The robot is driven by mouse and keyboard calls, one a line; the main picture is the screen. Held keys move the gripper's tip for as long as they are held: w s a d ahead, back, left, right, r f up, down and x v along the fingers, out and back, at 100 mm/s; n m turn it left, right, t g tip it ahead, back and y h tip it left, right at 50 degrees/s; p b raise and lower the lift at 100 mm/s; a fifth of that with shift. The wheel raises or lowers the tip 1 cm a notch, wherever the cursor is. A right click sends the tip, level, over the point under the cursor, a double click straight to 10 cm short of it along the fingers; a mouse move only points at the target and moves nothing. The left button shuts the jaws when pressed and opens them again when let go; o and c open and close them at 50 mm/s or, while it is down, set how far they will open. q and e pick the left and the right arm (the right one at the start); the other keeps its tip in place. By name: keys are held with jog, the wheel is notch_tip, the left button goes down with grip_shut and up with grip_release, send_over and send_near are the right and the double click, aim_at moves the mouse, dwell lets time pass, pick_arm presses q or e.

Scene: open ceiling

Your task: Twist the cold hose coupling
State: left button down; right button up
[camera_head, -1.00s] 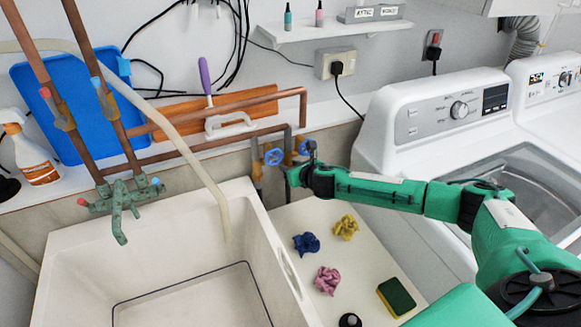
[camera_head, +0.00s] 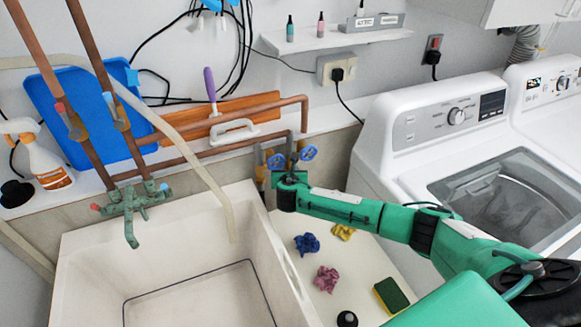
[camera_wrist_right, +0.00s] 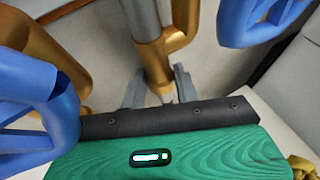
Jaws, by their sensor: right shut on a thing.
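My right gripper (camera_head: 289,178) is at the pipe stubs between the sink and the washing machine. In the wrist view its grey fingers (camera_wrist_right: 159,88) stand on both sides of a brass-coloured coupling (camera_wrist_right: 155,66), and it is shut on it. A grey hose (camera_wrist_right: 146,18) runs up from the coupling. A blue valve handle shows on each side, left (camera_wrist_right: 30,108) and right (camera_wrist_right: 262,18). In the head view these are the left handle (camera_head: 276,161) and right handle (camera_head: 309,153). The gripper hides the coupling in the head view. My left gripper is not in view.
The white sink (camera_head: 85,268) is at left. A shelf board (camera_head: 318,275) beside it holds blue, pink and yellow cloths and a sponge (camera_head: 391,295). The washing machine (camera_head: 372,160) stands right of my arm. Copper pipes (camera_head: 210,153) run along the wall.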

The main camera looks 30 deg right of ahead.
jog(key=shift+m+g+h, duration=0.3)
jog(key=shift+m+h, duration=0.3)
jog(key=shift+h, duration=0.1)
jog(key=o, duration=0.8)
jog(key=shift+o, duration=0.9)
jog(key=shift+r, duration=0.1)
